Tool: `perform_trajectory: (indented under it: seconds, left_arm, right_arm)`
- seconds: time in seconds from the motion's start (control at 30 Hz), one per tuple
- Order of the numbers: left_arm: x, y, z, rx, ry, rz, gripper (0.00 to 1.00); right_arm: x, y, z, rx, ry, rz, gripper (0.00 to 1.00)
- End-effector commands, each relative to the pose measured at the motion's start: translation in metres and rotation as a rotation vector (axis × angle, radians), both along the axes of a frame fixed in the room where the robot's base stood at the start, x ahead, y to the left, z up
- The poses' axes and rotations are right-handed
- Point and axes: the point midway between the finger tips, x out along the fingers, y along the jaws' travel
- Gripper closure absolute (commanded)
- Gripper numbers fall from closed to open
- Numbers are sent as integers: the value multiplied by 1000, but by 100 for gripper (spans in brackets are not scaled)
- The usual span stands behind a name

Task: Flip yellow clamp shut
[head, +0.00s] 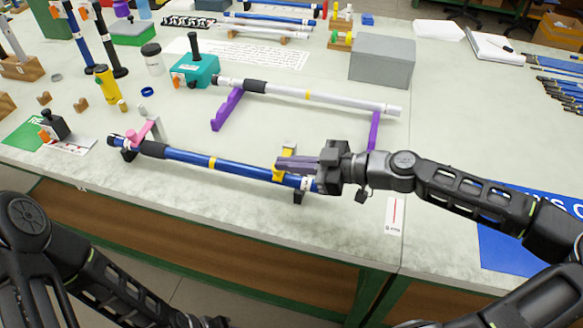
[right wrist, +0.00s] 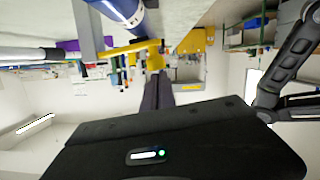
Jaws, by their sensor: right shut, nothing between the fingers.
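The blue rod (head: 235,169) lies across supports near the table's front edge. The yellow clamp (head: 288,152) is near the rod's right end, and part of it stands up above the rod. In the right wrist view, a yellow bar of the clamp (right wrist: 130,49) runs beside the blue rod (right wrist: 125,14). My right gripper (head: 282,164) is shut and empty, its fingertips at the yellow clamp; I cannot tell whether they touch. Its fingers partly cover the clamp and rod end. A pink clamp (head: 146,130) is at the rod's left end.
A silver rod (head: 325,98) lies on purple supports (head: 228,108) behind the blue rod. A teal box (head: 195,70), a yellow bottle (head: 106,85) and a grey box (head: 382,60) stand farther back. The table's front strip is mostly clear.

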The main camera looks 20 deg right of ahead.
Motion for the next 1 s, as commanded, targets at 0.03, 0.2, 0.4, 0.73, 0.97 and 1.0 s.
perform_trajectory:
  seconds: [0.03,0.2,0.4,0.73,0.97,1.0]
  left_arm:
    - [0,0,-6,0,-1,0,54]
    - [0,0,-10,0,-1,0,54]
    - [1,0,-11,0,-2,1,54]
    - [1,0,-11,0,-2,1,54]
    - [0,0,-2,0,-1,0,54]
    - [0,0,1,0,-1,0,54]
  right_arm:
    - [0,0,-5,-10,-17,0,100]
    - [1,1,-8,-33,-51,-1,100]
    - [1,1,-9,-41,-60,-1,100]
    - [0,1,-11,-42,-55,2,100]
    - [7,6,3,-42,-58,6,100]
    - [10,8,9,-42,-59,6,100]
